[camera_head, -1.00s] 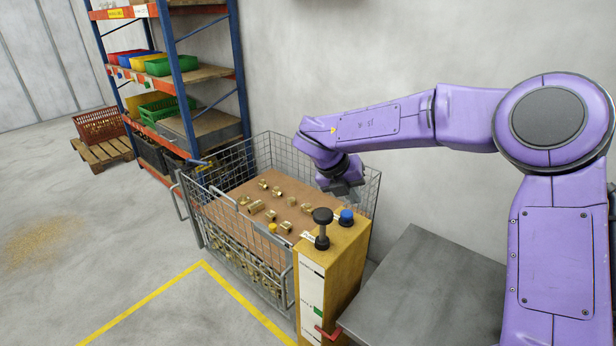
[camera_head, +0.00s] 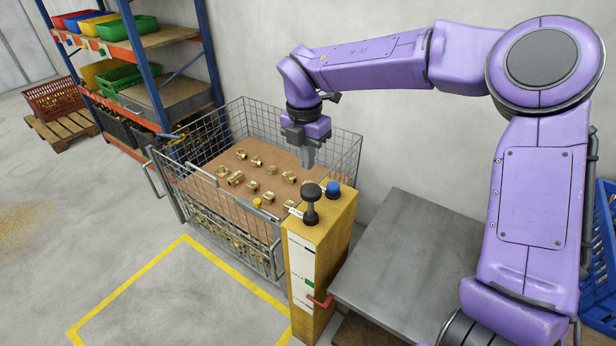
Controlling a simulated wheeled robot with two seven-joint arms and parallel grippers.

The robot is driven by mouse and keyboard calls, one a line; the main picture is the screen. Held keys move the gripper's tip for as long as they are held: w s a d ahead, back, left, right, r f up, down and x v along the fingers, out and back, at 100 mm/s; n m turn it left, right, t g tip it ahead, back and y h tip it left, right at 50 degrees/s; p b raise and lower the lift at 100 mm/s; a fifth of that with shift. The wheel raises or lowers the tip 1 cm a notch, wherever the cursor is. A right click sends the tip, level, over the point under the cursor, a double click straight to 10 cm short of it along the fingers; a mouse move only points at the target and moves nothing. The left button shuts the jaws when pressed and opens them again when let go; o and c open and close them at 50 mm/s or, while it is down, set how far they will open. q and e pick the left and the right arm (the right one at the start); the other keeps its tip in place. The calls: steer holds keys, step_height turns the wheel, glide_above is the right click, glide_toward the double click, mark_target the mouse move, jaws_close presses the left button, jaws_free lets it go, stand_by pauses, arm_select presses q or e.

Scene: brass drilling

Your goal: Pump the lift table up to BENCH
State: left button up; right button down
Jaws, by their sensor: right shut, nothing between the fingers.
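The yellow control post (camera_head: 331,255) stands in front of the wire cage. On its top are a black knobbed pump handle (camera_head: 311,203) and a blue round button (camera_head: 333,188). A white scale with a green marker (camera_head: 308,282) runs down its front face, and a red pointer (camera_head: 320,301) sits low at its side. The scale's lettering is too small to read. My right gripper (camera_head: 308,162) is shut and empty, pointing down above the cage's right part, behind and apart from the handle and button. My left gripper is not in view.
The wire cage (camera_head: 186,150) holds a brown board (camera_head: 226,197) with several brass fittings. A grey metal table top (camera_head: 415,262) lies right of the post. Shelving with coloured bins (camera_head: 127,78) stands behind left. Yellow floor lines (camera_head: 135,284) mark open floor in front.

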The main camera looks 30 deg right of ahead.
mark_target(310, 191)
steer(key=f+p, duration=0.1)
steer(key=f, duration=0.6)
steer(key=shift+s+d+p, duration=0.2)
steer(key=shift+p, duration=0.2)
steer(key=shift+s+r, duration=0.1)
